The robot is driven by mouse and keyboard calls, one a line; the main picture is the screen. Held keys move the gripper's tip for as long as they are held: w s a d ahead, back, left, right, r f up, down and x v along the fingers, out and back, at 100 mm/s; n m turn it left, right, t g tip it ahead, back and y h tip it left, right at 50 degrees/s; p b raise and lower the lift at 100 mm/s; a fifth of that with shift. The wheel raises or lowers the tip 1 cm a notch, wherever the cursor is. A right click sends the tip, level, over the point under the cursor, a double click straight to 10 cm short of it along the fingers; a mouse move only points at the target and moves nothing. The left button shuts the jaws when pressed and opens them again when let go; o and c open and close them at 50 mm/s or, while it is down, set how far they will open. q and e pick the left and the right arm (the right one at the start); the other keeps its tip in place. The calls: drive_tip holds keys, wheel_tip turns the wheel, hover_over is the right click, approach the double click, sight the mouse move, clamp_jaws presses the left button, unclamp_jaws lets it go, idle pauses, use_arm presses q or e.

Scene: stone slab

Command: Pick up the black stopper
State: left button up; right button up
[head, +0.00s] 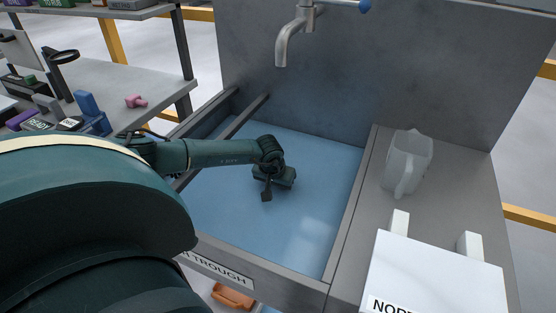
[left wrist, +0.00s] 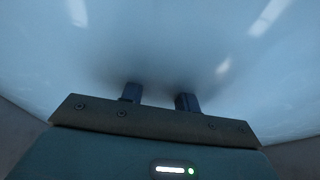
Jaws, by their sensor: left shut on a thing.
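My left arm reaches over the wash trough (head: 225,205), whose inside is pale blue, like water. My left gripper (head: 267,194) points down into the middle of the trough. In the left wrist view the two dark fingertips (left wrist: 160,98) stand a little apart against the blue surface, with a dim shadow around them. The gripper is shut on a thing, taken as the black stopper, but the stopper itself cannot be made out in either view. My right gripper is not in view.
A steel tap (head: 289,45) hangs over the trough's back. A shelf (head: 135,80) with small items is at the left. The trough's right half is open.

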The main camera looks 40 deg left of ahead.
use_arm(q)
drive_tip(key=shift+c, duration=1)
wheel_tip(320, 180, up, 10)
